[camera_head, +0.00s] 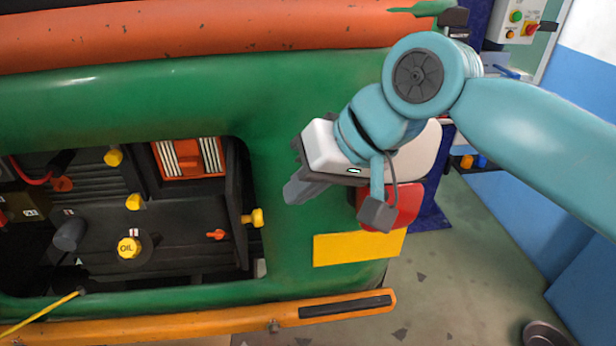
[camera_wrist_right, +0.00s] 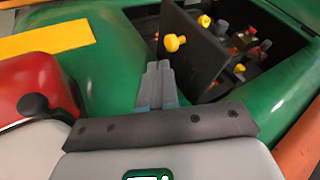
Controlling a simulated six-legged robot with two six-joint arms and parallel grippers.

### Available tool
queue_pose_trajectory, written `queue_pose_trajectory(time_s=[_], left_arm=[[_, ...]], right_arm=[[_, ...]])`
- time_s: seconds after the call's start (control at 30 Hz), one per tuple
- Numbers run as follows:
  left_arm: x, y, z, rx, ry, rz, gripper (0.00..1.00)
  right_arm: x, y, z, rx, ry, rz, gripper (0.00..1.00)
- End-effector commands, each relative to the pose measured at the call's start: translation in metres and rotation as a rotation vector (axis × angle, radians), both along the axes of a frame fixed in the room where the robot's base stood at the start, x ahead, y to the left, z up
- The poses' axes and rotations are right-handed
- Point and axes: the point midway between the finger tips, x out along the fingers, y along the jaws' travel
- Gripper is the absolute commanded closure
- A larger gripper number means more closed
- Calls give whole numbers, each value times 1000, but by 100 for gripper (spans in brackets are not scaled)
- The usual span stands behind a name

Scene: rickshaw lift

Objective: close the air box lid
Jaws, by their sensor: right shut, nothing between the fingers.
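The air box lid (camera_head: 234,190) is a dark flat panel that stands open at the right side of the engine bay, with a yellow knob (camera_head: 253,217) on its outer face. Left of it the air box is uncovered and shows an orange filter (camera_head: 188,158) with pale pleats. In the right wrist view the lid (camera_wrist_right: 192,48) stands up beyond my fingers, its yellow knob (camera_wrist_right: 175,42) facing me. My right gripper (camera_head: 291,192) is shut and empty, to the right of the lid and apart from it. It also shows in the wrist view (camera_wrist_right: 158,66). My left gripper is not in view.
The green body (camera_head: 200,90) frames the bay. A yellow oil cap (camera_head: 129,247) and other yellow knobs sit inside. A red lamp (camera_head: 405,207) and yellow plate (camera_head: 358,247) are beside my right arm. An orange bumper (camera_head: 220,318) runs below. Floor is open at right.

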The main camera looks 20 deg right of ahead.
Motion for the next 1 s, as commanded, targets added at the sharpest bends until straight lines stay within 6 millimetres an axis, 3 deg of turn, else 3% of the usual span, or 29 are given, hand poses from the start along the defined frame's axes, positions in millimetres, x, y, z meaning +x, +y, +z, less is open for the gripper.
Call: queue_pose_trajectory(time_s=[0.2,0.4,1.0], left_arm=[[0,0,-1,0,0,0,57],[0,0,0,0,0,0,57],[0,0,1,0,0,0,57]], right_arm=[[18,15,-32,-1,2,0,100],[28,21,-47,0,1,-1,100],[32,25,-49,0,0,-2,100]])
